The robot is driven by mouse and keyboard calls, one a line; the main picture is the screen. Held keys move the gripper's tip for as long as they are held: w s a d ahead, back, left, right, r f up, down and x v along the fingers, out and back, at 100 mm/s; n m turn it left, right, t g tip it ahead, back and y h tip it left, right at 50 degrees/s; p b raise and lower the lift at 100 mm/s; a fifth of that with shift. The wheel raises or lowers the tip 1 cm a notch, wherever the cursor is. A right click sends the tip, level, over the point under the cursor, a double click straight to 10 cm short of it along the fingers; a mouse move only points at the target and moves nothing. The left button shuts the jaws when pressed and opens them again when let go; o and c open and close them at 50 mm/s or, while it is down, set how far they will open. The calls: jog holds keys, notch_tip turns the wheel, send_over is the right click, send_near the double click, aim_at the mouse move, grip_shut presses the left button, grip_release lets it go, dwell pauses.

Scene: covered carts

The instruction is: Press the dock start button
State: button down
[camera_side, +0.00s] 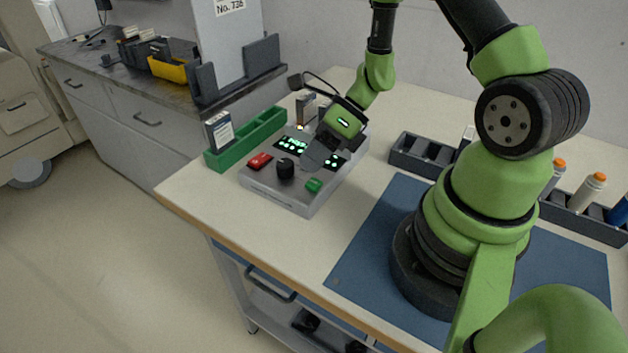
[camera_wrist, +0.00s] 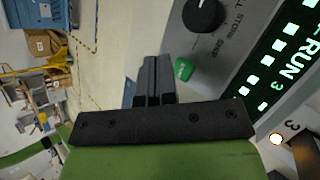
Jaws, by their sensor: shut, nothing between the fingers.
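The dock (camera_side: 285,193) is a grey box on the table, with a green button (camera_side: 314,184) at its front right corner, a black knob (camera_side: 285,168) and a red button (camera_side: 260,161). I cannot read a label on the green button. My gripper (camera_side: 313,160) is shut and empty, above the dock behind the green button. In the wrist view the shut fingers (camera_wrist: 154,66) are just left of the green button (camera_wrist: 184,69), apart from it in the picture; the height gap is unclear. The knob (camera_wrist: 203,15) and a lit "RUN 3" panel (camera_wrist: 285,65) also show.
A green tray (camera_side: 246,139) with a box stands left of the dock. A dark rack (camera_side: 420,157) stands to the right, behind a blue mat (camera_side: 370,245). Another rack with orange-capped bottles (camera_side: 587,192) is at far right. The table in front of the dock is clear.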

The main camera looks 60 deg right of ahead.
jog(key=shift+r, duration=2.1)
notch_tip(320, 180, up, 7)
send_over(313, 180)
jog(key=shift+s, duration=0.1)
jog(key=s+r, duration=0.3)
jog(key=s, duration=0.6)
jog(key=shift+a, duration=0.2)
